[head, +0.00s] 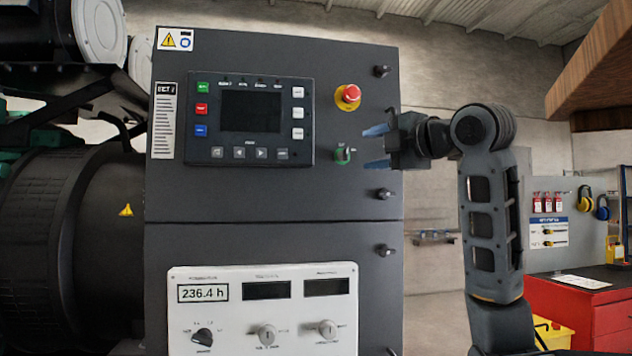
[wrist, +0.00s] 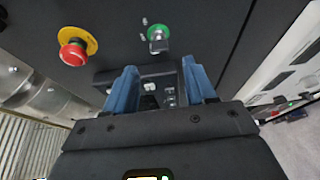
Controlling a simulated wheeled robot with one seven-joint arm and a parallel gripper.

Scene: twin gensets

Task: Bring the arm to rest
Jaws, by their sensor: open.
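My gripper (head: 376,146) is in front of the right side of the dark control cabinet (head: 272,190), at the height of the green key switch (head: 343,155). Its two blue fingers are apart, with nothing seen between them. In the wrist view the open fingers (wrist: 161,90) point toward the cabinet face. The key switch (wrist: 158,38) shows just beyond them, and the red emergency stop button (wrist: 73,53) on its yellow ring is to the left. My arm rises at the right of the head view and bends left toward the cabinet.
A controller with a dark screen (head: 250,111) is on the upper cabinet. A white panel (head: 262,315) with knobs and a 236.4 h readout is below. A black generator (head: 70,240) stands at the left. A red workbench (head: 590,305) and a wooden overhang (head: 590,75) are at the right.

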